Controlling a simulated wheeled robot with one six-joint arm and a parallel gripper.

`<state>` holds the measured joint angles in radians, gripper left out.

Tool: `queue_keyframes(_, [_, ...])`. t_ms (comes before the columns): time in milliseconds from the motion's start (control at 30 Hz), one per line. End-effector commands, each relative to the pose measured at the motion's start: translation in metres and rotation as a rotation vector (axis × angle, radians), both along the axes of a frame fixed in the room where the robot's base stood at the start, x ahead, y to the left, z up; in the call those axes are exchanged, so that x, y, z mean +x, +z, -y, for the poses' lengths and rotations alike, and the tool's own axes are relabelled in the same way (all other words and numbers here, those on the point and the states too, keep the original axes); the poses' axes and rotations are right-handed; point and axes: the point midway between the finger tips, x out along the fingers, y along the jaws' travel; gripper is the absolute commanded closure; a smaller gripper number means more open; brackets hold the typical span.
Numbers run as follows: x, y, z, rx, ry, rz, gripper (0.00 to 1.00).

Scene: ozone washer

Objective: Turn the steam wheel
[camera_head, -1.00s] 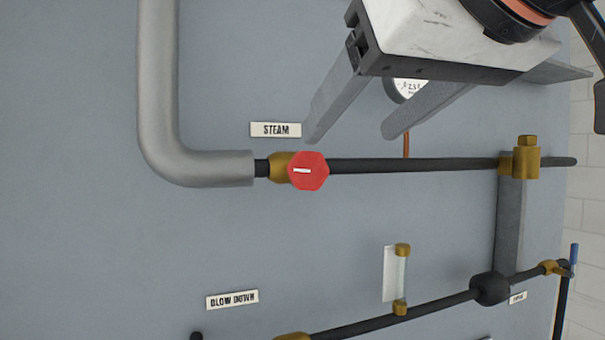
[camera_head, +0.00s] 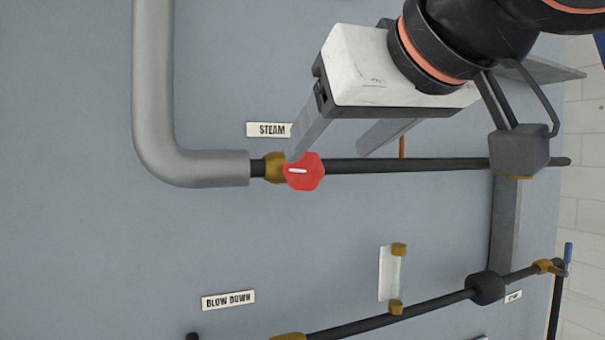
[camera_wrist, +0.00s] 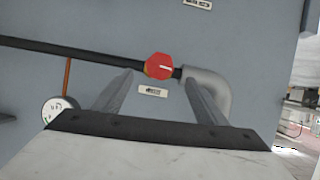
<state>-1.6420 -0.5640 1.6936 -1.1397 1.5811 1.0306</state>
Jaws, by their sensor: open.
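The steam wheel is a red, roughly hexagonal knob (camera_head: 304,172) with a white bar mark, on a brass valve (camera_head: 275,167) in a black pipe. The "STEAM" label (camera_head: 268,129) is just above it. My gripper (camera_head: 326,156) is open and empty. In the head view its left finger overlaps the knob's upper edge, and its right finger is to the right of the knob. In the wrist view the knob (camera_wrist: 159,66) shows whole, beyond and between the open fingertips (camera_wrist: 158,76). I cannot tell whether a finger touches it.
A thick grey pipe (camera_head: 153,80) bends in from the left. A sight glass (camera_head: 399,278) and a lower black pipe (camera_head: 430,302) are below, near the "BLOW DOWN" label (camera_head: 228,300). A round gauge (camera_wrist: 57,108) shows in the wrist view. The panel left of the knob's lower side is clear.

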Motion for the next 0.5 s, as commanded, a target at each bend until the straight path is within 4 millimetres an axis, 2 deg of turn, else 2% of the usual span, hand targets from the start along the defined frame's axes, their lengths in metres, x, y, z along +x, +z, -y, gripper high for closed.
queue_keyframes(500, [0.025, -0.011, -0.006, 0.0, -0.003, 0.0, 0.33])
